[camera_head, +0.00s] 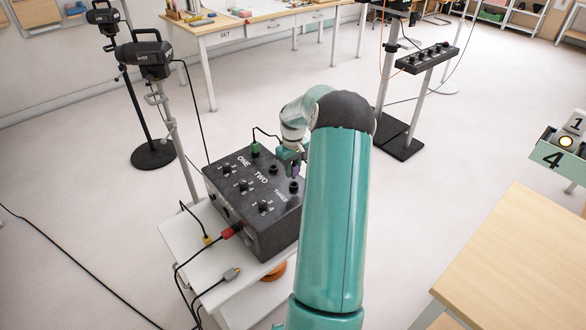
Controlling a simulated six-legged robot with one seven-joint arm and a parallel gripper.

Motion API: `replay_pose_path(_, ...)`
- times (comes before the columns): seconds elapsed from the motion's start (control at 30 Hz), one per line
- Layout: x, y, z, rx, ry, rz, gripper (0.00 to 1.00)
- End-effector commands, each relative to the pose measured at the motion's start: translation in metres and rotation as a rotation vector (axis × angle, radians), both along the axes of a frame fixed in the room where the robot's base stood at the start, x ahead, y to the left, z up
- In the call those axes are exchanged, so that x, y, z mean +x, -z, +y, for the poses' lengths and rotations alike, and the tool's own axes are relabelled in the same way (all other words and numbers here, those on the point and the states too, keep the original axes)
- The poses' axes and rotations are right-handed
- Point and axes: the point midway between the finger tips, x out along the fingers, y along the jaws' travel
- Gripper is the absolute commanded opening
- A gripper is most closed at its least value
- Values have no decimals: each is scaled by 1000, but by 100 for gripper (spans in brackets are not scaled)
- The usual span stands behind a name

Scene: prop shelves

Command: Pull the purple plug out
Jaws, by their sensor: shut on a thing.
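The purple plug (295,171) shows as a small purple patch just below my gripper (290,158), over the right side of the black box (233,206). My gripper is shut on the purple plug. My teal arm comes up from the front and hides part of the box's right edge. A dark round socket (293,187) shows just below the purple plug in the picture. I cannot tell whether the plug's tip touches the box. The box has knobs and the labels ONE, TWO and THREE on top.
A green plug (255,149) stands in the box's far edge. Red (231,231), yellow (208,240) and grey (231,273) plugs with black cables are at the front. The box stands on a white table (180,241). A stand rises behind it; a wooden table (525,255) is at right.

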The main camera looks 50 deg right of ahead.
Motion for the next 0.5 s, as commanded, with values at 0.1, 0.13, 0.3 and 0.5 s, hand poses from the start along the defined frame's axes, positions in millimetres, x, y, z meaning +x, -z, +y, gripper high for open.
replay_pose_path(0.1, 0, -3, 0, -1, 0, -1, 0)
replay_pose_path(0.13, 0, -4, 0, -1, 0, -1, 0)
replay_pose_path(0.3, 0, -12, -1, -2, -1, -2, 0)
replay_pose_path(0.5, 0, -21, 0, -1, -1, 0, 0)
